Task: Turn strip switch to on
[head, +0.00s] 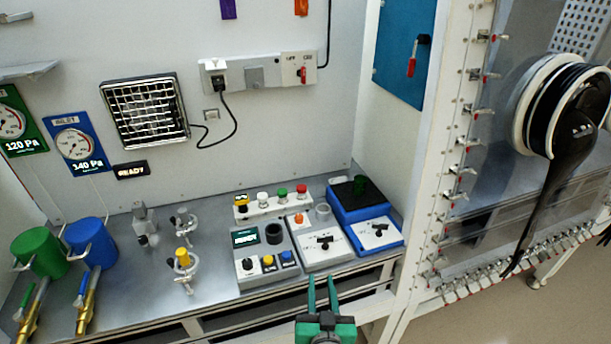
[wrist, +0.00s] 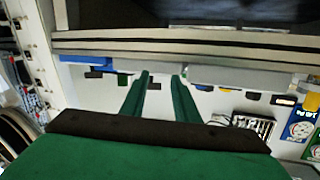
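A white power strip (head: 256,75) is fixed along the back wall in the head view. A black plug sits in its left socket, and a small red switch (head: 302,74) is on the plate at its right end, with lettering above it. The switch handle looks about upright, but it is too small to tell its setting. My gripper (head: 322,285) is low in front of the bench, well below and apart from the strip. Its green fingers also show in the wrist view (wrist: 160,95), spread apart with nothing between them. I cannot make out the switch there.
The bench below holds a button panel (head: 265,263), a grey knob box (head: 322,242) and a blue device (head: 365,215). A black cord runs from the plug to a heater grille (head: 145,110). A white frame post (head: 430,170) stands right. The wall between bench and strip is mostly clear.

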